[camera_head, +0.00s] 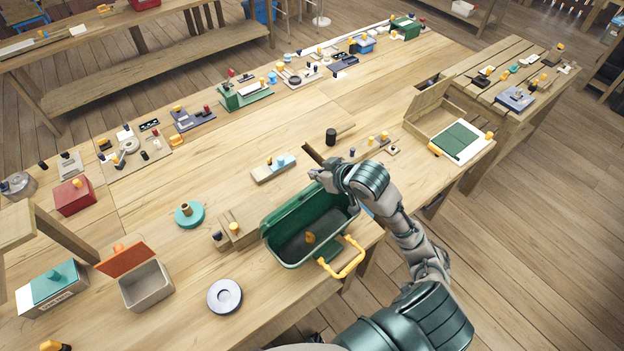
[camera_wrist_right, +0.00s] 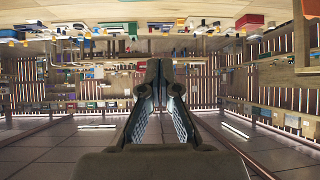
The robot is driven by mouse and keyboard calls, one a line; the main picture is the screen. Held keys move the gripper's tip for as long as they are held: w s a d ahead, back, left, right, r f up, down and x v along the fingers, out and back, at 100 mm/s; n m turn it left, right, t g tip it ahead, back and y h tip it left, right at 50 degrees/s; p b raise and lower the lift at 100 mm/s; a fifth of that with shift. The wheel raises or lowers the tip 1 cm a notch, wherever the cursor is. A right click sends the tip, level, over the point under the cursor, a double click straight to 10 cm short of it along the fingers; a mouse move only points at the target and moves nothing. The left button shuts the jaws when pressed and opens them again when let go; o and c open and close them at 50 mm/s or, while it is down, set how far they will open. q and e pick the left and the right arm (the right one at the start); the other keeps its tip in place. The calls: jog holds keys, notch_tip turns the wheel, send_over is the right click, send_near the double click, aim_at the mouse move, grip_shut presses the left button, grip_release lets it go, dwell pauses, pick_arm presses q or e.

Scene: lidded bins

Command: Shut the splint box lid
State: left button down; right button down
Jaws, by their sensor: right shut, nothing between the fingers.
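An open green box (camera_head: 273,246) with a yellow handle (camera_head: 345,262) stands near the table's front edge; a small yellow-brown piece lies inside. Its opening faces up. I cannot tell for sure which box is the splint box. My right gripper (camera_head: 318,174) is above the far right rim of the green box, shut and empty; contact with the rim is unclear. It also shows in the wrist view (camera_wrist_right: 160,68), fingertips together. A small grey box (camera_head: 146,287) has its orange lid (camera_head: 121,259) raised. A wooden box (camera_head: 425,122) at the right has its lid raised. My left gripper is out of view.
A teal-topped box with blurred lettering (camera_head: 52,290) stands at the left. A grey disc (camera_head: 225,296), a teal round piece (camera_head: 190,214) and a wooden block (camera_head: 236,232) lie near the green box. A black cylinder (camera_head: 331,136) stands behind my gripper.

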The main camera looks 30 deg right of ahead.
send_over(310, 184)
jog(key=a, duration=0.2)
jog(key=f, duration=0.6)
jog(key=shift+w+d+p, duration=0.1)
jog(key=shift+w+p, duration=0.1)
jog(key=shift+p, duration=0.2)
jog(key=s+f, duration=0.1)
jog(key=s, duration=0.1)
jog(key=shift+s+f+p, duration=0.3)
jog(key=shift+f, duration=0.1)
jog(key=shift+s, duration=0.45)
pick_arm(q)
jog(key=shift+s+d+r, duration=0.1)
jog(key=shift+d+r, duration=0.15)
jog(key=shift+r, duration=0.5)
pick_arm(e)
jog(key=shift+a+f, duration=0.1)
jog(key=shift+a, duration=0.1)
jog(key=shift+w+d+f, duration=0.1)
jog(key=shift+w, duration=0.05)
